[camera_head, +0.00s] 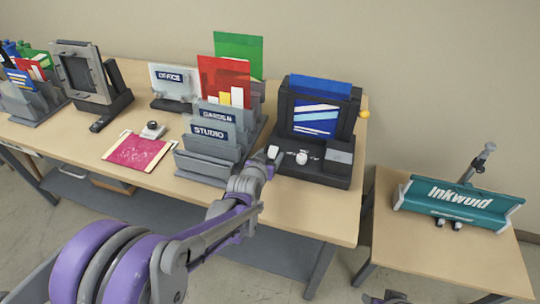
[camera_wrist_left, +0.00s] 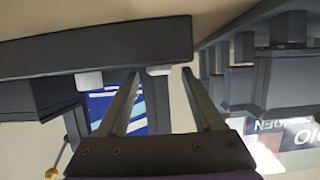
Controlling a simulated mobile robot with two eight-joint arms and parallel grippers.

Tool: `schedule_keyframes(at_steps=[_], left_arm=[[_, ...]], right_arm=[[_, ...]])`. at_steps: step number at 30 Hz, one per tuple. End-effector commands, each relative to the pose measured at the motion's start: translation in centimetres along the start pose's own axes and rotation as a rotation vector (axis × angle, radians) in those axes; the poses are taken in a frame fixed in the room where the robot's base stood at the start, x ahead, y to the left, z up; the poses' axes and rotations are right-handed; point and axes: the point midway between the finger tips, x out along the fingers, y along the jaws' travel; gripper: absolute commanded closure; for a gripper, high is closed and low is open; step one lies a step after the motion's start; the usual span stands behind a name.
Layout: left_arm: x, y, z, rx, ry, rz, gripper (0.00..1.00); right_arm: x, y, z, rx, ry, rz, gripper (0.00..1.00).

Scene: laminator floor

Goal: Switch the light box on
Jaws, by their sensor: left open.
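A black desktop device (camera_head: 314,165) with an upright panel showing blue and white stripes stands at the right end of the long table; no label names it as the light box. Its low front carries a pale knob (camera_head: 302,157), and a yellow ball (camera_head: 364,114) sits at its right side. In the left wrist view the striped panel (camera_wrist_left: 98,103) appears upside down behind the fingers. My left gripper (camera_head: 270,153) is open and empty at the device's front left corner, beside another pale control. I cannot tell whether it touches. My right gripper is not clearly visible.
Grey file holders labelled Studio and Garden (camera_head: 212,150) stand close left of my gripper. A grey-framed stand (camera_head: 83,75), an Office holder (camera_head: 175,86) and a pink sheet (camera_head: 139,152) are farther left. A teal Inkwuid unit (camera_head: 456,203) stands on a separate table.

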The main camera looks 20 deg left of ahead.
Motion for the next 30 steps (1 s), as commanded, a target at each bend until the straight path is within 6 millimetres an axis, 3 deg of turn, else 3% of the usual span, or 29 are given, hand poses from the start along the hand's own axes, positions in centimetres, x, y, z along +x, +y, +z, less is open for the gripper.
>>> schedule_keyframes(at_steps=[9,18,21,30], left_arm=[[0.25,0.02,0.02,0.0,0.0,0.0,0.32],[0.23,0.01,0.01,0.0,0.0,0.0,0.86],[0.23,0.01,0.01,0.0,0.0,0.0,1.0],[0.24,0.04,-0.7,0.002,-0.09,0.001,1.0]], right_arm=[[0.0,0.0,0.01,0.0,0.0,0.0,0.5],[0.0,0.0,0.01,0.0,0.0,0.0,0.5],[0.0,0.0,0.01,0.0,0.0,0.0,0.5],[-0.87,0.0,-0.72,0.0,0.005,0.0,0.5]])
